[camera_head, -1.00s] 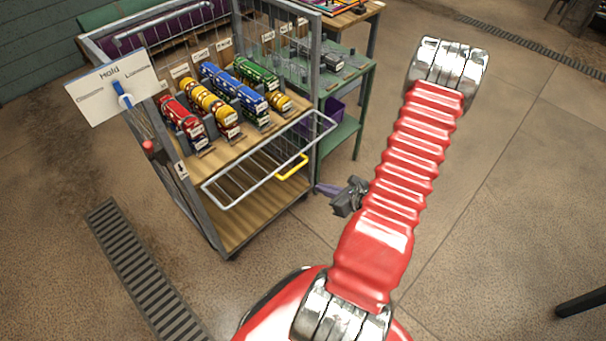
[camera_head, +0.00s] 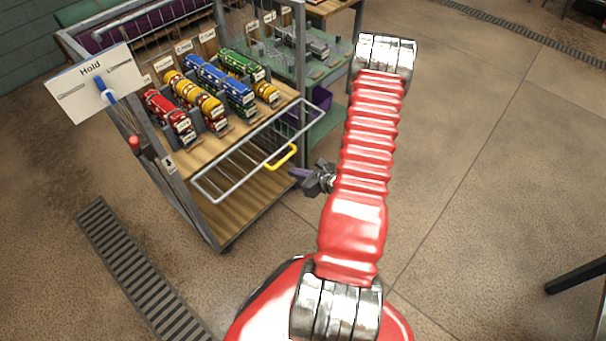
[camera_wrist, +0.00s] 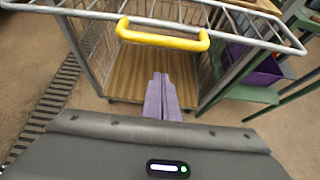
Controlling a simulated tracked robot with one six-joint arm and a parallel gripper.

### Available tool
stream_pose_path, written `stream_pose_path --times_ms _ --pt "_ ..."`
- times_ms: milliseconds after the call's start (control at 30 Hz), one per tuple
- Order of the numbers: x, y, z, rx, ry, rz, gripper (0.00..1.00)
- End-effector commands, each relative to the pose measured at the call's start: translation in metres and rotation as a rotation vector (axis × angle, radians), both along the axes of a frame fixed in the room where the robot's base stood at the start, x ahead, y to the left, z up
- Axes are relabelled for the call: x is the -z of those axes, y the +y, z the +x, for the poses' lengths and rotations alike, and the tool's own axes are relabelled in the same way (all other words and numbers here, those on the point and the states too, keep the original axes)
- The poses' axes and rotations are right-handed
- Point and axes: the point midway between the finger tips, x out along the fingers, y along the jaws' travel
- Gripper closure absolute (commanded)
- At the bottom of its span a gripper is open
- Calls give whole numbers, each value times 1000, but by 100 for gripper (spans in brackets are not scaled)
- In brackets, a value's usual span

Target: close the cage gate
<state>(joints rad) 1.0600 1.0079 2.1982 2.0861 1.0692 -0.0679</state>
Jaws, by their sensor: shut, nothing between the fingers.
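The cage gate (camera_head: 228,176) is a wire frame that sticks out toward me from the front of the cage trolley (camera_head: 188,195), partly lowered. Its yellow handle (camera_head: 282,157) is on the gate's outer part. In the wrist view the yellow handle (camera_wrist: 162,38) is ahead of my fingers, near the top of the picture. My gripper (camera_head: 298,174) has purple fingers and is just right of the handle in the head view, apart from it. In the wrist view my gripper (camera_wrist: 162,80) is shut and empty, its tips seen against the wooden lower shelf (camera_wrist: 150,65).
Red, yellow, blue and green toy-like vehicles (camera_head: 205,95) stand on the trolley's upper shelf. A "Hold" sign (camera_head: 92,80) hangs at its left post. A green table (camera_head: 325,125) with a purple bin (camera_wrist: 255,68) stands right of it.

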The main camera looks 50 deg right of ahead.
Motion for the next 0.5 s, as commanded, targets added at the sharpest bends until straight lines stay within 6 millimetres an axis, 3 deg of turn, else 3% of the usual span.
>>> stream_pose_path --times_ms 100,500 --pt "7 1 11 -2 0 0 100" --pt "-25 1 16 -1 -1 -1 100"
